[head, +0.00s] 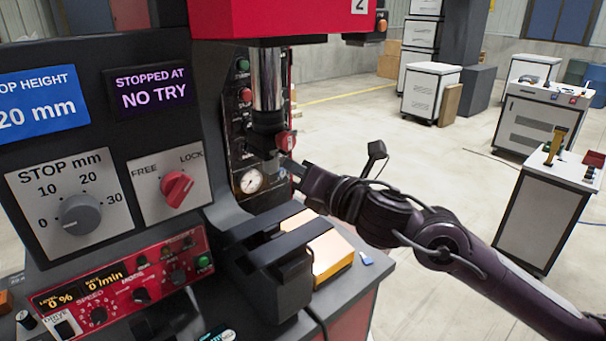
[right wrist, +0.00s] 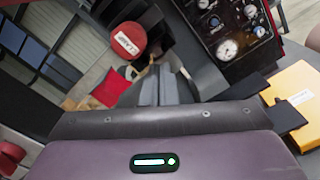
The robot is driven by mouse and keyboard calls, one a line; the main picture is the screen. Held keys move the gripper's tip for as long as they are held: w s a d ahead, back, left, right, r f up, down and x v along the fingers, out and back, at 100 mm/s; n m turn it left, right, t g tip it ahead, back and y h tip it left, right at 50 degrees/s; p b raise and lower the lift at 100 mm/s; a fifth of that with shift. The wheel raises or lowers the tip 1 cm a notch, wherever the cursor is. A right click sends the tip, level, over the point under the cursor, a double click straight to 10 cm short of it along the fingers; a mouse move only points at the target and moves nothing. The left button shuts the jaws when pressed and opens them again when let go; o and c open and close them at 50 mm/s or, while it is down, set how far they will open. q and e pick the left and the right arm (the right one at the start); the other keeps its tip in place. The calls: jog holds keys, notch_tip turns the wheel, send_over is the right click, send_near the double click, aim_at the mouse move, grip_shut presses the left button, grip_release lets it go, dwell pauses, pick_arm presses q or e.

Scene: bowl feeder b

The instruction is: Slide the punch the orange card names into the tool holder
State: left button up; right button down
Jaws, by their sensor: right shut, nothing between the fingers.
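The press's dark tool holder (head: 267,123) hangs below a shiny ram, with a red clamp knob (head: 285,140) on its right side. The knob, labelled CLAMP, also shows in the right wrist view (right wrist: 128,40). My right gripper (head: 292,168) is shut and empty just below and right of the knob; I cannot tell whether it touches. Its dark fingers (right wrist: 160,90) show in the right wrist view. A dark form with a lit display at the bottom edge of the head view may be part of my left arm; its fingers cannot be made out. I can identify neither punch nor orange card.
A yellow-orange box (head: 332,252) with a white label (right wrist: 300,97) lies beside the dark forked bed (head: 275,245). The lock dial (head: 177,188) and stop dial (head: 80,213) are on the press front. A display reads STOPPED AT NO TRY.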

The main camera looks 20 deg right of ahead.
jog(key=b+v, duration=0.5)
jog(key=v, duration=0.2)
jog(key=shift+s, duration=0.25)
jog(key=shift+w+d, duration=0.1)
